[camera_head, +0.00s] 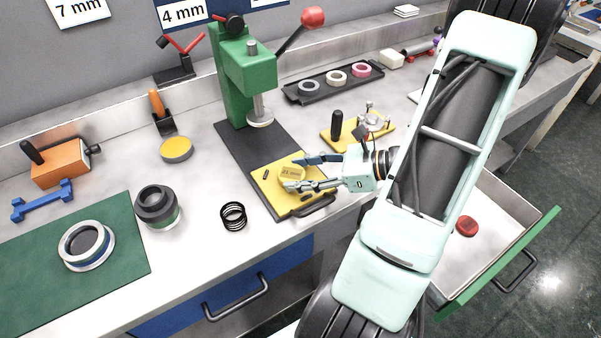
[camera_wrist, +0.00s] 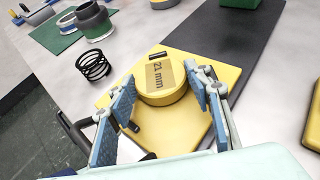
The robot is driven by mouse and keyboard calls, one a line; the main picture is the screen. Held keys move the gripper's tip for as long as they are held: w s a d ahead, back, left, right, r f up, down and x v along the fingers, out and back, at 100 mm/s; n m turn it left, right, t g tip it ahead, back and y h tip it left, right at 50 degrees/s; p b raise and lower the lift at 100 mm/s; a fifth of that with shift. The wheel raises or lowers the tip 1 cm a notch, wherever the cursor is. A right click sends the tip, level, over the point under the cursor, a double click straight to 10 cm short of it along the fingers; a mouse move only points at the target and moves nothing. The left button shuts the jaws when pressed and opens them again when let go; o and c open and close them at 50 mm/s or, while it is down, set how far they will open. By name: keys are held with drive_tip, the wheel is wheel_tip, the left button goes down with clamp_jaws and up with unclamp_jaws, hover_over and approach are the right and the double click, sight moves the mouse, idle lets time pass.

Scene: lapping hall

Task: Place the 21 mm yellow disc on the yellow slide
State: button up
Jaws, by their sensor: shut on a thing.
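The yellow disc (camera_head: 291,173), labelled 21 mm, is between the fingers of my gripper (camera_head: 305,173). In the wrist view the disc (camera_wrist: 163,92) is level, label up, with a blue-padded finger of my gripper (camera_wrist: 158,88) on each side. My gripper is shut on it. The yellow slide (camera_head: 283,203) is a flat plate with a dark handle at the front of the green press. The disc is over the slide's back part; the slide (camera_wrist: 165,132) shows beneath it in the wrist view. I cannot tell whether the disc touches the slide.
The green press (camera_head: 235,75) stands behind the slide on a dark base. A yellow fixture plate (camera_head: 345,141) is to the right. An open drawer (camera_head: 480,262) is at right.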

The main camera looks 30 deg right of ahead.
drive_tip(key=shift+f, duration=0.1)
drive_tip(key=shift+f, duration=0.15)
drive_tip(key=o, duration=1.2)
drive_tip(key=shift+c, duration=0.2)
drive_tip(key=shift+r, duration=0.25)
drive_tip(key=p+v, duration=0.1)
drive_tip(key=v, duration=1.1)
